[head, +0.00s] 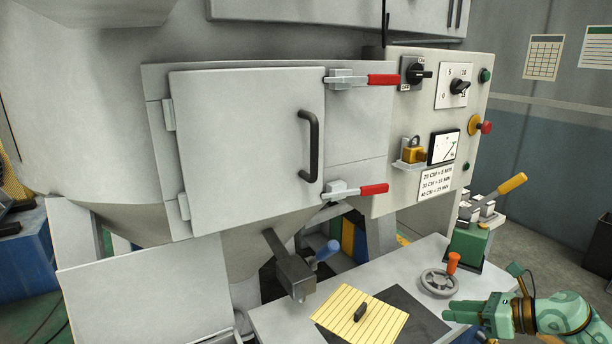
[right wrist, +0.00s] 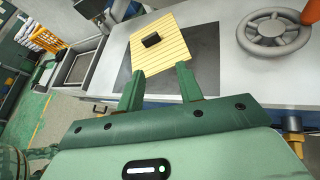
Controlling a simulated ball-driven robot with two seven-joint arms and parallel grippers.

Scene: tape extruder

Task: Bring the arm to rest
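My right gripper (head: 448,310) is at the lower right of the head view, its arm coming in from the right edge and its fingers pointing left. In the right wrist view its two green fingers (right wrist: 160,72) stand well apart with nothing between them, so it is open and empty. It is by the front of the grey bench (head: 285,325), to the right of the yellow slatted panel (head: 340,305) with a black handle. The panel also shows beyond the fingers in the right wrist view (right wrist: 180,50). My left gripper is in neither view.
A handwheel (head: 439,283) with an orange knob (head: 453,262) stands on the bench close to my right gripper. Behind are a shut cabinet door (head: 245,150) with red-handled latches and a control panel (head: 408,120). Floor shows free at right (head: 555,240).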

